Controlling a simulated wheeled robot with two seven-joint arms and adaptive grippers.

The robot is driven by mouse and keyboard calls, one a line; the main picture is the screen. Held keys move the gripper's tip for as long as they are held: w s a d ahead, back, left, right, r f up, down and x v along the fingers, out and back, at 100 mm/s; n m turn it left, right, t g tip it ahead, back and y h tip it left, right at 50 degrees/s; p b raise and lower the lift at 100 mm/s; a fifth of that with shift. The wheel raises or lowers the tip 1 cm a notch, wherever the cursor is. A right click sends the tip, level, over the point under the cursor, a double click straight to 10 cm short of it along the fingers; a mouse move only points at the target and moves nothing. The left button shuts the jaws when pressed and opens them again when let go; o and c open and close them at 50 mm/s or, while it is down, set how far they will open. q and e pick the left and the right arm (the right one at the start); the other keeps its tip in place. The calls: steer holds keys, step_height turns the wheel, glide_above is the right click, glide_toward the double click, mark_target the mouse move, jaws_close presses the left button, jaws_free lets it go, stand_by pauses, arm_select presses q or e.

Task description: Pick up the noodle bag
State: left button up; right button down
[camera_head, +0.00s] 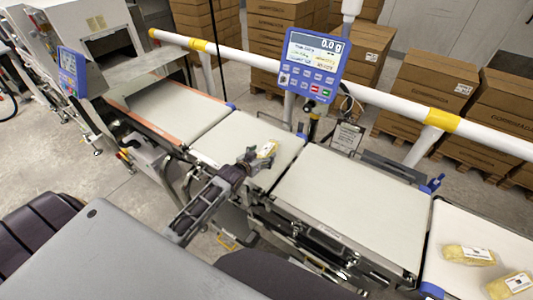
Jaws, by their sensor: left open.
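A small yellow noodle bag (267,149) with a white label lies on the white middle belt section (222,135), near its right end. My left gripper (257,160) is open at the near side of this bag, with its fingers close to it. I cannot tell whether they touch it. The gripper hides part of the belt around the bag. Two more yellow bags with white labels lie on the far right belt: one (467,254) further back and one (511,286) at the picture's edge. My right gripper is not in view.
A wide weighing belt (350,205) is empty. A blue display (312,65) reading 0.0 g stands behind the belts. A white rail with yellow bands (388,100) runs behind them. Stacked cardboard boxes (430,97) stand beyond. A metal tunnel machine (85,45) is at left.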

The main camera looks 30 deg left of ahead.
arm_select(q)
steer(key=shift+x, duration=1.25)
steer(key=shift+c, duration=0.5)
steer(key=shift+r, duration=0.1)
steer(key=c, duration=1.2)
